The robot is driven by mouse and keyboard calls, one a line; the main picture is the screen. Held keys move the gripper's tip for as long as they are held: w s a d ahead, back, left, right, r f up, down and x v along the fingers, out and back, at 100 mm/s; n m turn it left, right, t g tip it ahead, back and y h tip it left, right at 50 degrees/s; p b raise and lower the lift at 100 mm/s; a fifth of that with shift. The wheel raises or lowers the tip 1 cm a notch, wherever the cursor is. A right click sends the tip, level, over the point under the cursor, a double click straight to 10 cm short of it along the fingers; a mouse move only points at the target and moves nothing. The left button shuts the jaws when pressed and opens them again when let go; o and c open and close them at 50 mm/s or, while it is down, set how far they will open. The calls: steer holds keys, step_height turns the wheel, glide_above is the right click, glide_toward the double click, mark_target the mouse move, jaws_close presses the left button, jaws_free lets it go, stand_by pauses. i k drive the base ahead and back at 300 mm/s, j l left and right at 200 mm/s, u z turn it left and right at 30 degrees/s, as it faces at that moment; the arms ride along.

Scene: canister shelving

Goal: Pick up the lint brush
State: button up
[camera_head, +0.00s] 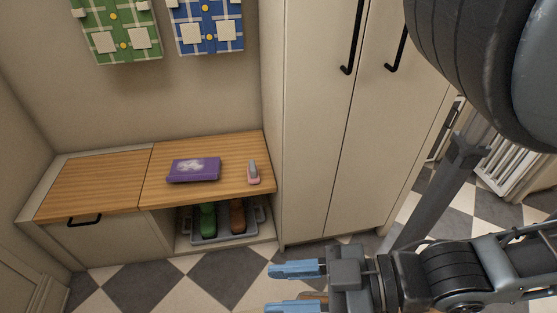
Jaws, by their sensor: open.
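A small pink and grey object (253,173), which looks like the lint brush, lies on the right part of the wooden bench top (225,152). A purple box or packet (193,169) with a pale patch lies a little to its left, apart from it. My gripper (294,289) is at the bottom of the view, with its two blue fingers apart and pointing left. It is in front of the bench and clear of the brush. A small brown thing shows partly behind the fingers; I cannot tell what it is.
Under the bench, a grey tray (222,236) holds green shoes (207,218) and brown shoes (237,217). A tall cabinet (308,150) with black handles stands right beside the bench. Green and blue checked panels hang on the wall above. Checkered floor lies open in front.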

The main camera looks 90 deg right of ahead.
mark_target(253, 179)
steer(key=z, duration=1.55)
